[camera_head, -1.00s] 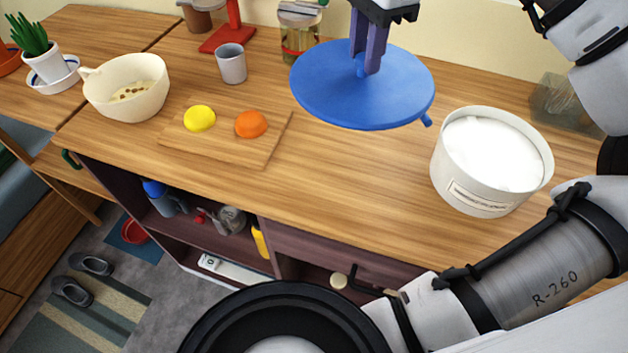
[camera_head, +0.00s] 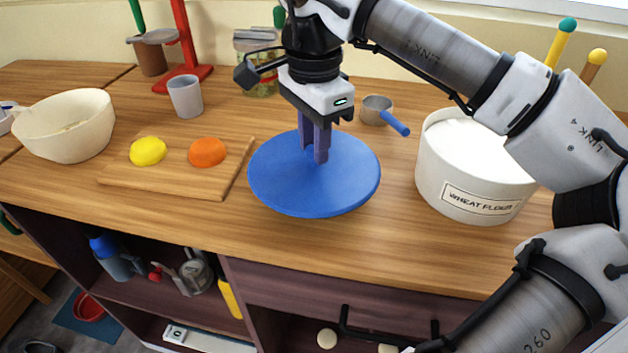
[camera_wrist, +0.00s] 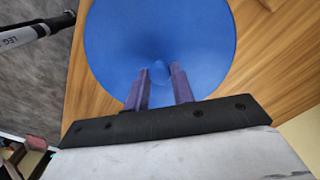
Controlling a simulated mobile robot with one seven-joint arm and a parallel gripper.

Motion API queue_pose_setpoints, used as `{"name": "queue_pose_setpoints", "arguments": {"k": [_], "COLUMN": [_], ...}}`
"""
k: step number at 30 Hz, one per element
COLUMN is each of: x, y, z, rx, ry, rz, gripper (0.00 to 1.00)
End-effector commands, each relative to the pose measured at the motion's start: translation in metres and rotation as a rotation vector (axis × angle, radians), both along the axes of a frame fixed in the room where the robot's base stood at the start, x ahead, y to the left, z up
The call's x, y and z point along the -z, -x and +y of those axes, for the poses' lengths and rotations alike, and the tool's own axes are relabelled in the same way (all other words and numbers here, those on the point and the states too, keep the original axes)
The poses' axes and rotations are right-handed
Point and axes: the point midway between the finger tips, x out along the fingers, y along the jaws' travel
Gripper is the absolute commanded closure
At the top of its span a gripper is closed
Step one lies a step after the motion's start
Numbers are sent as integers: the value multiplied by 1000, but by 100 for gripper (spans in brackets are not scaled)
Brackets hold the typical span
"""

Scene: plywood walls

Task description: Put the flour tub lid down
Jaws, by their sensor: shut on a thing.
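The flour tub lid (camera_head: 265,185) is a round blue disc with a small central knob. My gripper (camera_head: 314,150) points down from above and is shut on the knob. The lid lies roughly level, low over the counter or on it; I cannot tell if it touches. In the wrist view the lid (camera_wrist: 160,35) fills the top, with my gripper's fingers (camera_wrist: 161,74) either side of the knob. The white flour tub (camera_head: 440,180), labelled "WHEAT FLOUR", stands uncovered to the right, full of white flour.
A metal scoop with a blue handle (camera_head: 395,123) lies behind the lid, towards the tub. A cutting board (camera_head: 175,188) with yellow (camera_head: 148,151) and orange (camera_head: 207,152) pieces is close on the left. A grey cup (camera_head: 185,96) and cream bowl (camera_head: 65,128) stand farther left.

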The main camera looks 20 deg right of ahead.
Motion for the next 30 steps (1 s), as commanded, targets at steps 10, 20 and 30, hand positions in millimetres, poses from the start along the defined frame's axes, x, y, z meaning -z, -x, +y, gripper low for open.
{"name": "queue_pose_setpoints", "arguments": {"k": [10, 20, 30], "x": [33, 48, 51], "y": [0, 0, 0], "z": [0, 0, 0], "rx": [0, 0, 0], "ry": [1, 1, 1], "rz": [1, -1, 0], "gripper": [99, 99, 63]}}
